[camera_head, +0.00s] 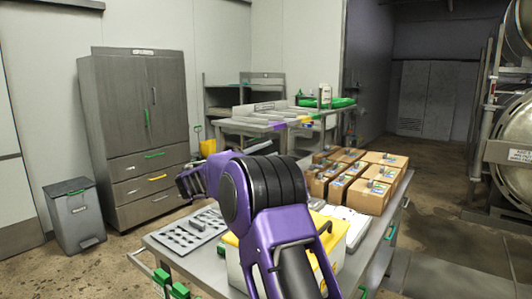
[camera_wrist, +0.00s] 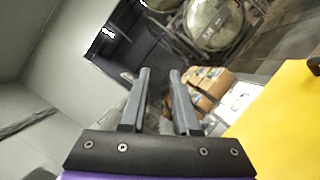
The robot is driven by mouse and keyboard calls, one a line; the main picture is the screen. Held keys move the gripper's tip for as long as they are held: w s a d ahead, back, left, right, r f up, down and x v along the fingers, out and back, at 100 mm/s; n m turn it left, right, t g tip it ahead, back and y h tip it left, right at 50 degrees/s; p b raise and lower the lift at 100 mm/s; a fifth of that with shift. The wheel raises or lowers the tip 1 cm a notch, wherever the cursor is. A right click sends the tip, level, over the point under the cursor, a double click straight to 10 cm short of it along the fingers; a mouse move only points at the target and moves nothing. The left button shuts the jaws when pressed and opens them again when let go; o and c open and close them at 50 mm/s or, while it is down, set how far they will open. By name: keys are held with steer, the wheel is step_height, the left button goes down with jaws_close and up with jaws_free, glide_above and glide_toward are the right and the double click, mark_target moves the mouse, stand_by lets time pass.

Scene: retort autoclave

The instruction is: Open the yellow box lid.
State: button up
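The yellow box lid (camera_head: 335,229) sits on a white box (camera_head: 236,262) on the metal table, partly hidden behind my purple arm in the head view. The lid looks closed. In the wrist view the yellow lid (camera_wrist: 285,125) fills the lower right, with a small dark part (camera_wrist: 314,66) at its right edge. My gripper (camera_wrist: 158,75) shows in the wrist view with its two grey fingers apart and nothing between them. It is to the left of the lid in that view and not seen to touch it.
Several cardboard boxes (camera_head: 369,197) stand on the right part of the table (camera_head: 209,262). A grey tray with small parts (camera_head: 187,232) lies on its left. A grey cabinet (camera_head: 140,125) and bin (camera_head: 74,215) stand at the left. Large metal vessels (camera_head: 512,150) stand at the right.

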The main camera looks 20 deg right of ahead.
steer(key=v, duration=1.7)
steer(key=shift+a+b, duration=0.2)
steer(key=shift+b, duration=0.1)
steer(key=shift+s, duration=0.15)
